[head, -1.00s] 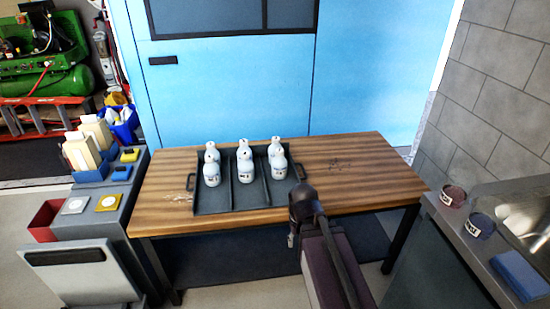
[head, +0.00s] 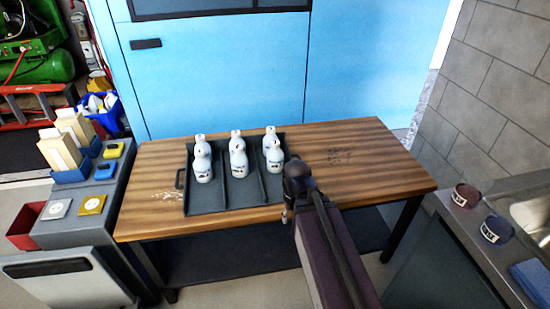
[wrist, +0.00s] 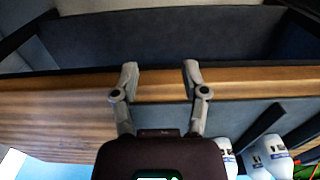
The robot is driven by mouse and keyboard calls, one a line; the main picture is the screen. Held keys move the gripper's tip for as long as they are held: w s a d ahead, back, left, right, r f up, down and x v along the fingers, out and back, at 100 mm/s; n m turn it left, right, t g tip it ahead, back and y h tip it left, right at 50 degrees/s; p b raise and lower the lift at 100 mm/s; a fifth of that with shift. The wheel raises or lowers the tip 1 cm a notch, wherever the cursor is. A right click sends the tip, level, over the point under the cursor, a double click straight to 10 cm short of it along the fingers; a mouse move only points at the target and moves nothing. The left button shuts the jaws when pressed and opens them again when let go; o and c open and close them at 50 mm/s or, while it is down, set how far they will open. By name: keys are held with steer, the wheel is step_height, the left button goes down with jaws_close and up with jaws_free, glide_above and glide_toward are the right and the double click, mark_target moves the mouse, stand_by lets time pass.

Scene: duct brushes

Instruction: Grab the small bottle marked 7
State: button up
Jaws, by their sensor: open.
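Several small white bottles stand upright in two-deep rows in the dark tray (head: 232,200) on the wooden table. In the head view I see a front left bottle (head: 203,170), a front middle bottle (head: 239,164) and a front right bottle (head: 274,158), with others behind them. Their labels are too small to read, so I cannot tell which is marked 7. The wrist view shows two bottles (wrist: 267,157) at the lower right. My gripper (wrist: 160,75) is open and empty over the table's edge, beside the tray.
The wooden table (head: 375,165) is clear right of the tray. A grey cart (head: 95,215) with boxes stands at the left. A counter at the right holds a red jar (head: 466,195) and a blue jar (head: 496,229). A blue wall is behind.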

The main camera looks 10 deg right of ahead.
steer(key=shift+o, duration=0.2)
steer(key=o, duration=0.4)
steer(key=shift+w, duration=0.1)
steer(key=w+r+m+t+h, duration=0.1)
steer(key=w+m+h, duration=0.1)
steer(key=w, duration=0.2)
steer(key=w+a+r+m+t+h, duration=0.1)
steer(key=w+h, duration=0.1)
steer(key=w, duration=0.1)
steer(key=w+r+m+t+h, duration=0.1)
steer(key=w+m+h, duration=0.1)
steer(key=w, duration=0.2)
steer(key=shift+w+a+r+m, duration=0.3)
steer(key=w+a+r+m+t+h, duration=0.1)
steer(key=w+a+r+t, duration=0.1)
steer(key=w, duration=0.1)
steer(key=w+a+r+m+t+h, duration=0.1)
steer(key=w+a+r+t, duration=0.1)
steer(key=w+a+r, duration=0.1)
steer(key=w+a+r+m+t+h, duration=0.2)
steer(key=w+a+r, duration=0.1)
steer(key=shift+f, duration=0.15)
